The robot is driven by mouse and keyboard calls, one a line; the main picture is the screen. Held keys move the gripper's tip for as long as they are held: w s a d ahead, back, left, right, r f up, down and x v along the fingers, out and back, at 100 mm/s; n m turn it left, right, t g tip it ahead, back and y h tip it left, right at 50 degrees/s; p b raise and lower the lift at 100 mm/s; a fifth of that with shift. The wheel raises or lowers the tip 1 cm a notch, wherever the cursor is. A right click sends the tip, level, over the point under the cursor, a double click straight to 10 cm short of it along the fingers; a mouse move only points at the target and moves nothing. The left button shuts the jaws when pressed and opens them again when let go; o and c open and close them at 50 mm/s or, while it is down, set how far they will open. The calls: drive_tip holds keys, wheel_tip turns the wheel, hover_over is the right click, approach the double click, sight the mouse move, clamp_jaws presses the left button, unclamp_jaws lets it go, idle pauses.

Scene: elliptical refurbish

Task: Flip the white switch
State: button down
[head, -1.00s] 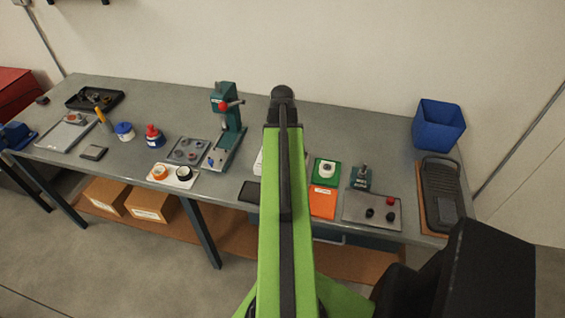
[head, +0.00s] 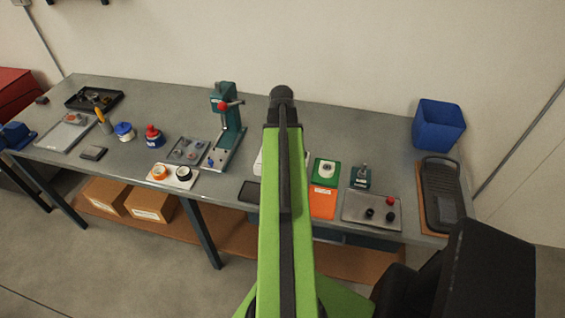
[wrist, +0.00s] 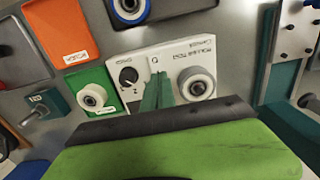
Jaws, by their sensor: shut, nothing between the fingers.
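A white panel box (wrist: 190,52) with printed labels lies under my gripper in the wrist view. It has a black knob (wrist: 128,75) on its left and a round white-and-grey part (wrist: 196,84) on its right. My gripper (wrist: 158,77) is shut and empty, its teal fingers over the middle of the panel between these two parts. I cannot make out a separate white switch; the fingers cover part of the panel. In the head view my arm hides the gripper and most of the white box (head: 257,164).
A green block (wrist: 88,82) with a white round part and an orange card (wrist: 58,32) lie beside the panel. A teal press (head: 229,125) stands to its left in the head view. A blue bin (head: 438,127) stands at the back right. Bare grey bench lies behind.

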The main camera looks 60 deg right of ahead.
drive_tip(key=shift+f+b, duration=0.9)
drive_tip(key=shift+r, duration=0.1)
wheel_tip(320, 180, up, 7)
drive_tip(key=p, duration=0.7)
idle(0.6)
